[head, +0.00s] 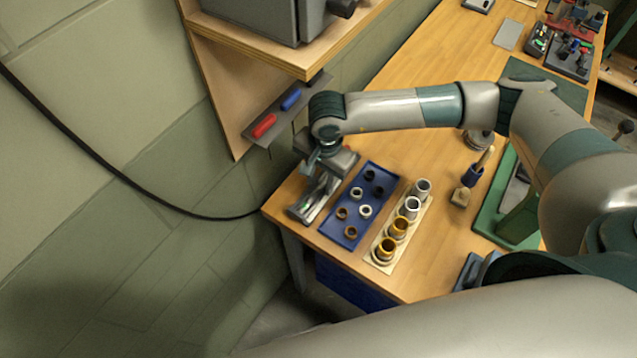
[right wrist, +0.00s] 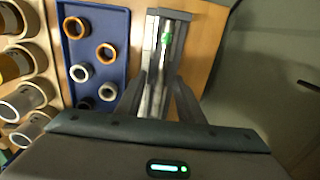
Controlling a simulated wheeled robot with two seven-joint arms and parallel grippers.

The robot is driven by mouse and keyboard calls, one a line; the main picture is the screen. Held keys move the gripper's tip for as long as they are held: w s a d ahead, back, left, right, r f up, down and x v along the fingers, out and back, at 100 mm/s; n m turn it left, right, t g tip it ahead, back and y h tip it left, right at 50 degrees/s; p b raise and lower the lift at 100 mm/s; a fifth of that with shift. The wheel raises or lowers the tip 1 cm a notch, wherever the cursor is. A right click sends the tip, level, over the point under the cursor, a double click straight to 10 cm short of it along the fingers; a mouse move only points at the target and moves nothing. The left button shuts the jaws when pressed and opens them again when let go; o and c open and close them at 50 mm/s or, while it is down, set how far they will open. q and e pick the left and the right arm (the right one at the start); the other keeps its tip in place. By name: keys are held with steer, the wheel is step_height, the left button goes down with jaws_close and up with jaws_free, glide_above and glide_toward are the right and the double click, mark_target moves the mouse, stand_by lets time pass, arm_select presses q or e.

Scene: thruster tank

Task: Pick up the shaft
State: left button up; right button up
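A grey metal holder (head: 305,208) lies at the table's left end, beside the blue tray. A slim metallic piece with a green mark, which looks like the shaft (right wrist: 166,40), lies along it in the right wrist view. My right gripper (head: 322,178) reaches down over the back part of the holder. In the right wrist view my right gripper's fingers (right wrist: 163,80) stand apart, with the metallic piece running between them. Whether they touch it is unclear. The fingers hide part of the piece. My left gripper is not in view.
The blue tray (head: 341,229) holds several rings. A pale rack (head: 383,263) with several cups or bushings stands right of it. A shelf strip with red and blue handles (head: 263,125) is on the left. A green stand (head: 500,222) is farther right.

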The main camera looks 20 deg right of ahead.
steer(key=shift+f, duration=0.35)
steer(key=shift+c, duration=0.3)
jaws_close()
steer(key=shift+w+r, duration=0.1)
steer(key=shift+r, duration=0.05)
steer(key=shift+r+b, duration=0.5)
steer(key=shift+b, duration=0.15)
step_height(320, 180, up, 2)
steer(key=shift+r+b, duration=0.15)
steer(key=shift+b, duration=0.7)
steer(key=s+d+r+b, duration=0.5)
steer(key=s+d+r, duration=0.2)
steer(key=s, duration=0.2)
steer(key=shift+s+r, duration=0.25)
